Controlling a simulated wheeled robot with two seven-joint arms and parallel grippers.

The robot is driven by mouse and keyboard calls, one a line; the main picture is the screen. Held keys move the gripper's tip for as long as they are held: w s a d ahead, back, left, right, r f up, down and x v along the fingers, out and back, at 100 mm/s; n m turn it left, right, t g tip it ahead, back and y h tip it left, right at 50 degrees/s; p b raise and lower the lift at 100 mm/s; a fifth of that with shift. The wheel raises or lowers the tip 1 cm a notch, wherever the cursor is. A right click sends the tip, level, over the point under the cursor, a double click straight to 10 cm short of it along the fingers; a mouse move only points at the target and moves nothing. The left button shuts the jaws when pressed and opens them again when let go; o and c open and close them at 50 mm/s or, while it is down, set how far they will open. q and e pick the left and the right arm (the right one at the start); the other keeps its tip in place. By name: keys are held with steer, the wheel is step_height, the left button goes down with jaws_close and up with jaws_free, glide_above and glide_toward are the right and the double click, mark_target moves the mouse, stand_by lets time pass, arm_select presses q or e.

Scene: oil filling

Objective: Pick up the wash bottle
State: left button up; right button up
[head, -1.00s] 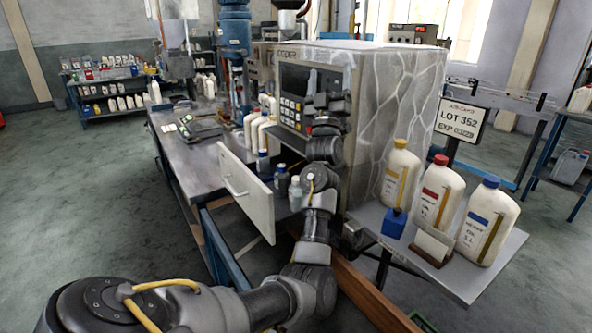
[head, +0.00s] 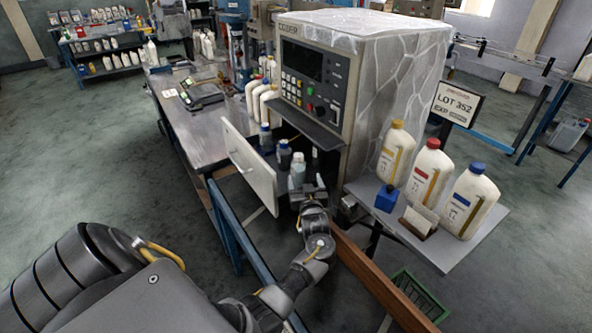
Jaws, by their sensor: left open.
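Several small bottles stand behind the white drawer front (head: 250,168) below the control panel. The nearest is a pale translucent bottle (head: 297,171) with a light bluish top, and it looks most like the wash bottle. Beside it are a dark bottle with a blue cap (head: 284,156) and another blue-capped bottle (head: 265,138). My left gripper (head: 308,189) is open, low and just in front of the pale bottle, partly covering its lower end. I cannot tell whether the fingers touch or surround it. My right gripper is out of view.
The grey control cabinet (head: 398,95) rises behind the bottles. A side shelf (head: 446,252) at right holds yellow-, red- and blue-capped jugs and a blue block (head: 387,199). A green crate (head: 415,292) is on the floor. Open floor lies left of the bench (head: 200,125).

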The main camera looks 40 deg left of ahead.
mark_target(298, 162)
arm_select(q)
steer(key=x, duration=0.5)
steer(key=shift+a+p, duration=0.15)
steer(key=shift+p, duration=0.2)
steer(key=shift+w+a+r, duration=0.1)
steer(key=p+x, duration=0.1)
steer(key=x, duration=0.3)
steer(key=shift+a+p, duration=0.2)
steer(key=shift+p, duration=0.1)
steer(key=shift+w+a, duration=0.15)
steer(key=shift+a, duration=0.1)
steer(key=shift+c, duration=0.4)
steer(key=c, duration=1.1)
